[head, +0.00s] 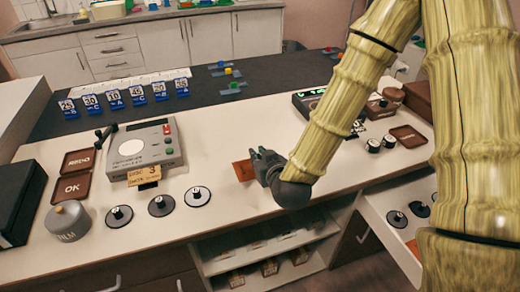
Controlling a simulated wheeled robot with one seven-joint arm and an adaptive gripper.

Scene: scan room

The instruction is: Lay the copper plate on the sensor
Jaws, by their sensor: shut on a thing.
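The copper plate (242,171) is a small flat orange-brown piece at the tips of my gripper (259,160). My gripper is shut on its right side and hides part of it. The plate is over the white counter; I cannot tell whether it touches the counter. A grey instrument (166,158) stands to the left, with a pale round pad (131,147) on top that looks like the sensor. The pad is bare. A yellow tag (144,175) is at its front.
Brown trays (72,188) and a grey cylinder (68,221) are at left. Blue number cards (112,97) stand behind. The counter between plate and instrument is clear. An open drawer (385,205) is at right.

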